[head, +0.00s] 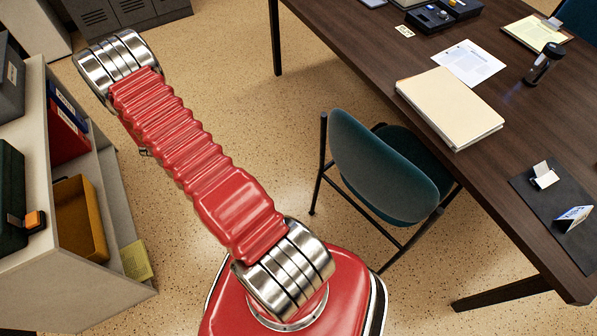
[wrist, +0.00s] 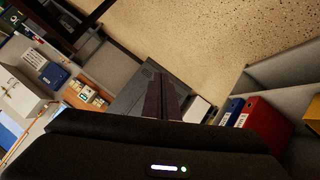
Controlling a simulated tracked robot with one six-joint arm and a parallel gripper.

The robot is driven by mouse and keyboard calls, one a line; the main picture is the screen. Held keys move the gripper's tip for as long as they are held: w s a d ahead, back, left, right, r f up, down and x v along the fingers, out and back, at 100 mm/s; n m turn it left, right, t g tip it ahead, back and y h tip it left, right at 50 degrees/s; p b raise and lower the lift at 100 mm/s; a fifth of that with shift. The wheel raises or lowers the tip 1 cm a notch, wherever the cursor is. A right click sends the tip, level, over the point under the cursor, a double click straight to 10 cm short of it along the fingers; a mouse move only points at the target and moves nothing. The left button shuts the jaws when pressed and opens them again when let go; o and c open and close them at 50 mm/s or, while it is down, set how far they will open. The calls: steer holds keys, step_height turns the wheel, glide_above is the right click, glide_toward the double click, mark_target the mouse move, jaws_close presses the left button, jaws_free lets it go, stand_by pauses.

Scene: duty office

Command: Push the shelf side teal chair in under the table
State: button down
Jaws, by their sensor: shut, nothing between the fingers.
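The shelf side teal chair (head: 378,168) stands upright at the near left side of the dark wood table (head: 505,172) in the head view. Its curved backrest is toward the shelf, and its seat (head: 418,150) reaches the table edge, where its far part is hidden. My gripper (wrist: 163,98) shows in the wrist view, its two dark fingers shut together with nothing between them. It is out of the head view, where my red arm extends up and left, away from the chair. The chair does not show in the wrist view.
A grey shelf (head: 35,205) with binders and a yellow tray (head: 80,220) bounds the left. Speckled floor (head: 245,100) is clear between shelf and table. Grey lockers (head: 135,12) stand at the back. A table leg (head: 500,293) stands right of the chair. Papers and a folder (head: 448,103) lie on the table.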

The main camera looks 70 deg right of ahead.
steer(key=s+d+f+g+h, duration=0.2)
steer(key=s+d+f+g, duration=0.15)
steer(key=s+f, duration=0.55)
steer(key=s+d+f+g+h, duration=0.2)
steer(key=s+d+f, duration=0.2)
steer(key=s+f, duration=0.55)
steer(key=s+a+f+g+h, duration=0.1)
steer(key=s+f, duration=0.3)
steer(key=s, duration=0.8)
steer(key=s+a+f+n+g+h, duration=0.1)
steer(key=s+a+f+g, duration=0.3)
steer(key=s, duration=0.8)
steer(key=shift+a+f+g+h, duration=0.15)
steer(key=shift+f+g+h, duration=0.2)
steer(key=shift+f+h, duration=0.2)
steer(key=shift+s, duration=0.15)
steer(key=s+d, duration=0.6)
steer(key=d, duration=0.3)
steer(key=shift+s+d, duration=0.2)
steer(key=shift+s, duration=0.2)
